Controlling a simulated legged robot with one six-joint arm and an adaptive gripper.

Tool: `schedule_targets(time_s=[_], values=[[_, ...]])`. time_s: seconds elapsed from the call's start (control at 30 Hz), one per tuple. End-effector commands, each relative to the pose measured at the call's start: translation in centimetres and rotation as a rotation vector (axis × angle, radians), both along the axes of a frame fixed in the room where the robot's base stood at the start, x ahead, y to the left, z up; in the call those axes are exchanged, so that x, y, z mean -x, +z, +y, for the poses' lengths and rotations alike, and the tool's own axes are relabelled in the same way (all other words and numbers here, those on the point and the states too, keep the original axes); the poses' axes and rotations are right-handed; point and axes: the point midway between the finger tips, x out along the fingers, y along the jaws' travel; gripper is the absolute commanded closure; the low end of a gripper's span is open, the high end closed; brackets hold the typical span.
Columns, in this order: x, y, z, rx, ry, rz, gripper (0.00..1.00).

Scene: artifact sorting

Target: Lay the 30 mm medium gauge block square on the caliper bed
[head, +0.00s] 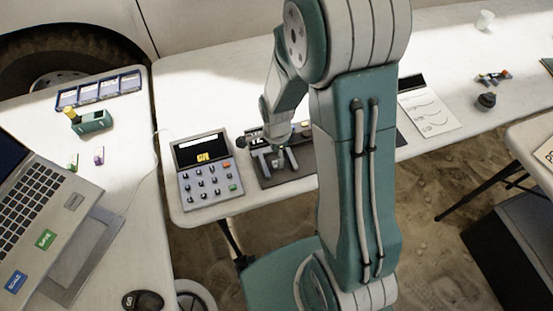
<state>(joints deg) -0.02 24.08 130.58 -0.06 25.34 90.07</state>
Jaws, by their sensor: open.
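My gripper (277,163) is open over the dark mat (300,172) near the middle of the table, its fingers pointing down. A dark caliper-like device (252,139) lies along the back of the mat, partly hidden by my arm. I cannot pick out the 30 mm medium gauge block; small grey shapes around the fingertips are too small to tell apart from the fingers. My arm hides the right part of the mat.
A grey keypad box (207,172) with a display stands just left of the mat. A clipboard with a paper sheet (430,112) lies to the right, past my arm. A laptop (40,200), a green device (92,122) and a compartment tray (100,91) occupy the left table.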

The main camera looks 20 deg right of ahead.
Motion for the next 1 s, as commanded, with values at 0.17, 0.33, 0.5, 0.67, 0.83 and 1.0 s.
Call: schedule_targets(time_s=[0.17, 0.33, 0.5, 0.67, 0.83, 1.0], values=[[-0.1, 3.5, 0.0, 0.0, 0.0, -0.005, 0.33], [-0.1, 5.9, 0.0, 0.0, 0.0, -0.003, 0.33], [0.0, 7.2, 0.0, 0.0, 0.011, -0.004, 0.33], [0.6, 10.4, 0.0, 0.005, 0.156, -0.058, 0.33], [2.4, 15.3, 0.0, 0.031, 0.433, -0.145, 0.33], [4.7, 19.6, 0.0, 0.083, 0.712, -0.225, 0.33]])
